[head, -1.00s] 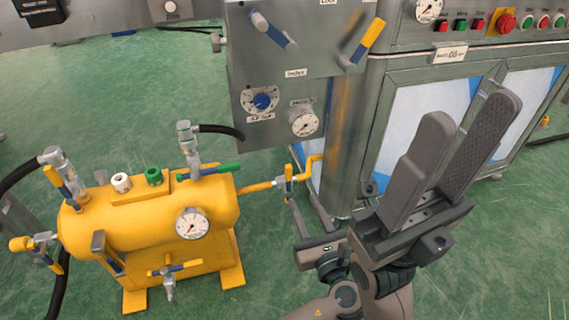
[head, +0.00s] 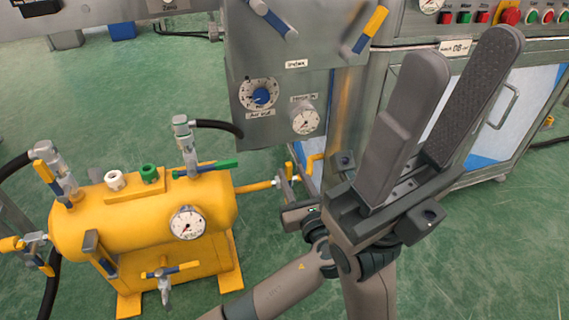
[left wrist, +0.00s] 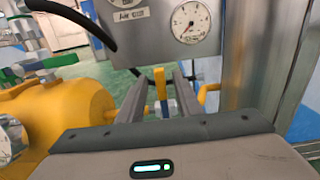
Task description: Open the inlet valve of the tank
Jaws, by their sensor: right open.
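The yellow tank (head: 140,215) stands on the floor at the left of the head view. A pipe (head: 255,187) leaves its right end and carries a small valve with a yellow-and-blue handle (head: 289,171). In the left wrist view this valve handle (left wrist: 161,90) stands upright between the fingers of my left gripper (left wrist: 160,78). A gap seems to show on both sides of the handle, so the fingers look open around it. In the head view my left gripper (head: 289,186) is partly hidden. My right gripper (head: 455,85) is open and empty, large in front of the cabinet.
The tank carries other valves, including a green-handled one (head: 215,166) and a front one (head: 168,271), and a gauge (head: 187,223). A grey machine panel (head: 280,75) with a dial and gauge stands behind the pipe. Green floor is open behind the tank.

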